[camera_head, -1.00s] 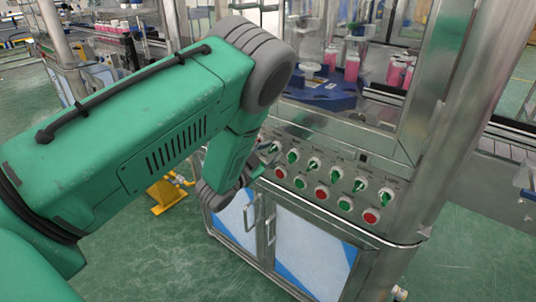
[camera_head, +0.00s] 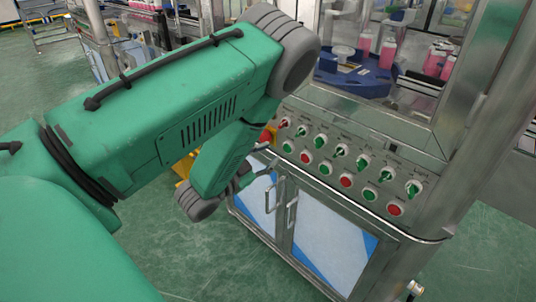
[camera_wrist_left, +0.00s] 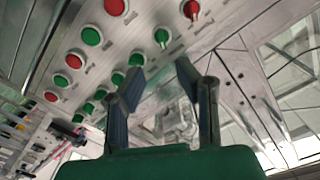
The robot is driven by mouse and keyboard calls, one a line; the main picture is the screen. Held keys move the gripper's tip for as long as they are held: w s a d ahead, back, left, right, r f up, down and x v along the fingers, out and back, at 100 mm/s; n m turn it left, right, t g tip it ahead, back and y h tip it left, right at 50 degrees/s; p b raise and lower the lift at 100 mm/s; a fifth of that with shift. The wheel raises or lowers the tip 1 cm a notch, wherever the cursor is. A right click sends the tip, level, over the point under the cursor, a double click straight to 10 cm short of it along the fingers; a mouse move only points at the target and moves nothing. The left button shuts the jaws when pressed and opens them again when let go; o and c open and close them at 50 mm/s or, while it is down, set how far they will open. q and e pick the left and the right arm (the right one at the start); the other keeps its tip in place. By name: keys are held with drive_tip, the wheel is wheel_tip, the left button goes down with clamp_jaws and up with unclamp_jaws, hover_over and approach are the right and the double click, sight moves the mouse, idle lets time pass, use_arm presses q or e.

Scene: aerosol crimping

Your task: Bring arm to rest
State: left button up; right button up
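My left arm is green with grey joints and reaches across the left half of the head view. My left gripper (camera_head: 262,168) is small there, partly hidden behind my wrist, off the left end of the control panel (camera_head: 375,130). In the left wrist view my gripper (camera_wrist_left: 160,68) shows two dark fingers spread apart with nothing between them. The panel's knobs and buttons, including a red knob (camera_wrist_left: 192,9) and a green button (camera_wrist_left: 91,36), lie beyond the fingers. I cannot tell the exact gap to the panel. My right gripper is not in view.
The steel machine stands at right, with cabinet doors (camera_head: 330,237) and door handles (camera_head: 291,212) below the panel. Inside are a blue turntable (camera_head: 352,80) and pink bottles (camera_head: 388,50). A steel post (camera_head: 490,110) rises at right. Green floor (camera_head: 190,255) is open below my arm.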

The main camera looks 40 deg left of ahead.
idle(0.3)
use_arm(q)
drive_tip(key=s+d+f+n+g+y, duration=0.1)
drive_tip(key=s+f+n+g+y, duration=0.25)
drive_tip(key=f, duration=0.55)
drive_tip(key=s+d+f+n+g, duration=0.1)
drive_tip(key=s+d+f+g, duration=0.2)
drive_tip(key=s, duration=0.5)
drive_tip(key=s+d+f+n+g+h, duration=0.1)
drive_tip(key=s+d+f+g, duration=0.2)
drive_tip(key=s+g, duration=0.3)
drive_tip(key=s+d+f+n+g+h, duration=0.1)
drive_tip(key=s+d+f+g, duration=0.2)
drive_tip(key=s, duration=0.6)
wheel_tip(320, 180, down, 2)
drive_tip(key=shift+s+f+g, duration=0.1)
drive_tip(key=shift+s+g, duration=0.3)
drive_tip(key=shift+g, duration=0.55)
drive_tip(key=shift+w, duration=0.15)
